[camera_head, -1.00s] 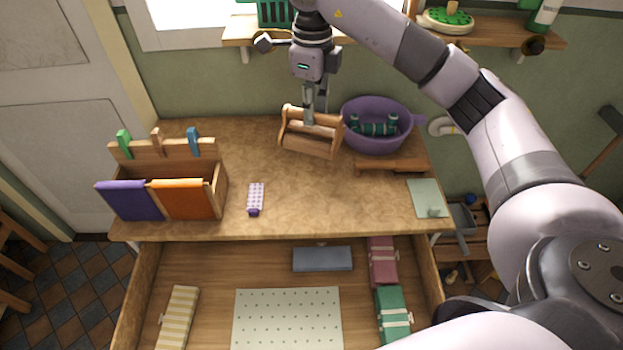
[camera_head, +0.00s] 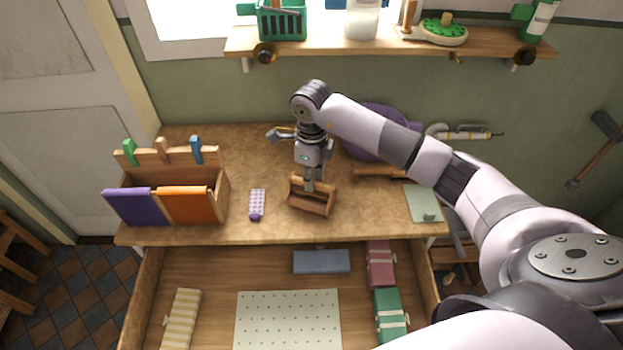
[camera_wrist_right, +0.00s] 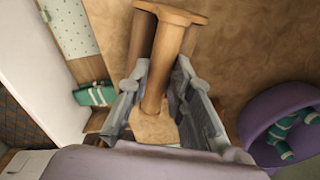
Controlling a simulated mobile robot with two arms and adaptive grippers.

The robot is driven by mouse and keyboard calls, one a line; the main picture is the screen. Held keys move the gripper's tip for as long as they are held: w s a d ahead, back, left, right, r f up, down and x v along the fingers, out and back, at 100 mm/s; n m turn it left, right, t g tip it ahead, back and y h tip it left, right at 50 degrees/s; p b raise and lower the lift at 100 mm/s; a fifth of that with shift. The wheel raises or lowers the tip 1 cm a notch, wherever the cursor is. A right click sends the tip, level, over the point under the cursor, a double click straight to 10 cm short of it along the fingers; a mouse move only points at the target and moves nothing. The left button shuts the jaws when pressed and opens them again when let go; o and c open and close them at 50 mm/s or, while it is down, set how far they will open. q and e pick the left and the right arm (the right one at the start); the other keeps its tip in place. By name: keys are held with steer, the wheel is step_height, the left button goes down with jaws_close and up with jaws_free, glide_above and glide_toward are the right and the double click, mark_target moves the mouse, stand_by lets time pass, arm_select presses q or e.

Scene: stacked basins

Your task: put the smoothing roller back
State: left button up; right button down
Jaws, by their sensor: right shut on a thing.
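My right gripper (camera_head: 310,184) is shut on the round handle bar of a wooden piece (camera_head: 312,201). The piece has two wooden ends joined by bars. It is over the middle of the worktop, and I cannot tell whether it touches the surface. In the right wrist view the bar (camera_wrist_right: 160,80) lies between the fingers of my right gripper (camera_wrist_right: 155,105). No other thing is clearly recognisable as a smoothing roller. I cannot tell whether the wooden piece is the roller. My left gripper is not in view.
A purple basin (camera_head: 365,140) stands behind my arm; green pieces (camera_wrist_right: 284,133) lie inside it. Below, an open drawer (camera_head: 220,270) holds a dotted board (camera_head: 288,318) and several boxes.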

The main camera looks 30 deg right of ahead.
steer(key=shift+f, duration=0.9)
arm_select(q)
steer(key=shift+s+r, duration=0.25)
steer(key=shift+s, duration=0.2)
arm_select(e)
steer(key=shift+f+b, duration=0.35)
steer(key=shift+f, duration=0.05)
steer(key=shift+s+f, duration=0.25)
steer(key=shift+s+a, duration=0.1)
steer(key=c, duration=1.8)
jaws_free()
steer(key=o, duration=0.4)
steer(key=shift+w+f, duration=0.15)
steer(key=shift+w, duration=0.25)
steer(key=shift+c, duration=0.2)
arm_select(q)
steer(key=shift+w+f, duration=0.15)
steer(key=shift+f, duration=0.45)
arm_select(e)
steer(key=shift+s, duration=0.1)
